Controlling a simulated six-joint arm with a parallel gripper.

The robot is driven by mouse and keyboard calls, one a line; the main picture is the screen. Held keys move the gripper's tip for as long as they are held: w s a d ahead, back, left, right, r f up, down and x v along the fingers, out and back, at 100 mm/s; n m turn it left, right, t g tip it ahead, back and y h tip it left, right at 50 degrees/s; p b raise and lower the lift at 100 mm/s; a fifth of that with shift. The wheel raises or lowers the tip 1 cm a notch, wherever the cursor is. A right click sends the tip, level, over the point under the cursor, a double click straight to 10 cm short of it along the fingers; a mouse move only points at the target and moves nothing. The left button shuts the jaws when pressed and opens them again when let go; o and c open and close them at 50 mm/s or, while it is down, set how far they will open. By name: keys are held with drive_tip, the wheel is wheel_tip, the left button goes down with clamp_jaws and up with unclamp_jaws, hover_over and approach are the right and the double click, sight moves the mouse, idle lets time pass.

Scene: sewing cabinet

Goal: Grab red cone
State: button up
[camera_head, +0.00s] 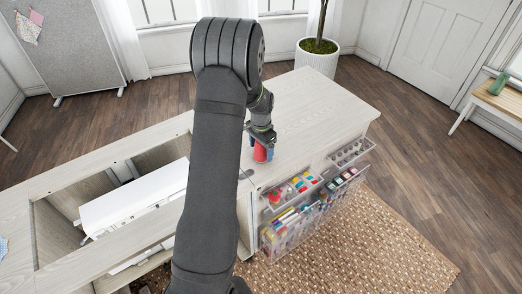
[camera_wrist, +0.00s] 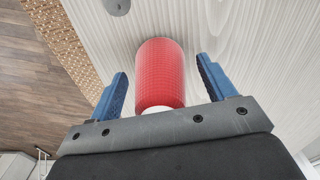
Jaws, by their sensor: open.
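The red cone (camera_wrist: 160,72) stands on the pale wooden cabinet top (camera_wrist: 225,30). In the wrist view it lies between the two blue fingers of my gripper (camera_wrist: 162,85), with a visible gap on each side. The fingers are open and hold nothing. In the head view the red cone (camera_head: 260,153) shows just below my gripper (camera_head: 259,147), near the front edge of the cabinet top. My arm and gripper hide part of it there.
Clear bins (camera_head: 300,215) with colourful sewing supplies hang on the cabinet's front right. An open recess with a white machine (camera_head: 135,195) lies to the left. A round grey disc (camera_wrist: 117,6) is on the top near the cone. The cabinet top (camera_head: 320,105) behind is clear.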

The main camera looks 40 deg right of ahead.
drive_tip(key=c, duration=1.1)
